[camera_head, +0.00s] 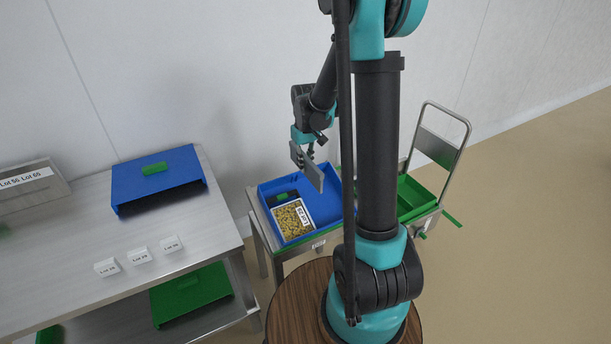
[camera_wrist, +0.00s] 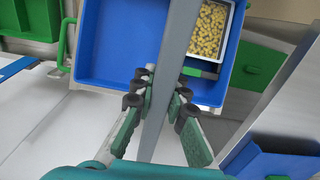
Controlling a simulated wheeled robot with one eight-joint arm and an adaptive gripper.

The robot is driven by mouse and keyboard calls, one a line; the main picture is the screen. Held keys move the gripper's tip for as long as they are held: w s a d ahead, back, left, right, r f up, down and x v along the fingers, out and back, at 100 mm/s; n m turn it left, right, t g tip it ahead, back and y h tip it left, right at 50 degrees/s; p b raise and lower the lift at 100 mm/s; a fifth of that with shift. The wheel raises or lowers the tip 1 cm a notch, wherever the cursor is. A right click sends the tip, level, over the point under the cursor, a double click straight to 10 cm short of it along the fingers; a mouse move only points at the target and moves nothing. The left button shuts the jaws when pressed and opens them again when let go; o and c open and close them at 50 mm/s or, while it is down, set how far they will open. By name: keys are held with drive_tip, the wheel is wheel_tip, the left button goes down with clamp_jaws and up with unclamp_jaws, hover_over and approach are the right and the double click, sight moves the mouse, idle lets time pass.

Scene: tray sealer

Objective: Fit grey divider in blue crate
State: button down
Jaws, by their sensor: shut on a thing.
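The blue crate (camera_head: 268,193) stands open on a low cart or stand in the head view. It also fills the upper part of the wrist view (camera_wrist: 112,45). My gripper (camera_head: 309,152) is above the crate, its fingers closed around the grey divider (camera_head: 314,178). In the wrist view, the long flat divider (camera_wrist: 178,65) runs up between my fingertips (camera_wrist: 161,88) and crosses over the crate. The divider is held above the crate, apart from its floor. My arm hides the crate's right end in the head view.
A tray of yellow pieces (camera_head: 291,220) lies in the crate, with a dark green-topped item (camera_head: 282,197) beside it. A green crate (camera_head: 413,193) stands to the right. A steel table (camera_head: 60,240) at left bears a blue box (camera_head: 150,187) and white lot cards (camera_head: 140,256).

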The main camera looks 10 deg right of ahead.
sight(305, 174)
drive_tip(key=shift+f, duration=2.35)
drive_tip(key=shift+f, duration=0.1)
drive_tip(key=c, duration=1.5)
unclamp_jaws()
drive_tip(key=shift+c, duration=0.2)
wheel_tip(305, 174, up, 11)
drive_tip(key=shift+r, duration=0.1)
drive_tip(key=shift+s+r, duration=0.2)
drive_tip(key=shift+r, duration=0.25)
drive_tip(key=s+d, duration=0.1)
drive_tip(key=s, duration=0.3)
drive_tip(key=s+f+m+t, duration=0.1)
drive_tip(key=s, duration=0.3)
drive_tip(key=s+d+m+t, duration=0.1)
drive_tip(key=s, duration=0.3)
drive_tip(key=shift+d+f, duration=0.3)
drive_tip(key=shift+d, duration=0.05)
drive_tip(key=s+d+f+m+t, duration=0.1)
drive_tip(key=s+f, duration=0.3)
drive_tip(key=s, duration=0.5)
drive_tip(key=shift+s+d+m+t, duration=0.15)
drive_tip(key=shift+s+m+t, duration=0.2)
drive_tip(key=shift+t, duration=0.25)
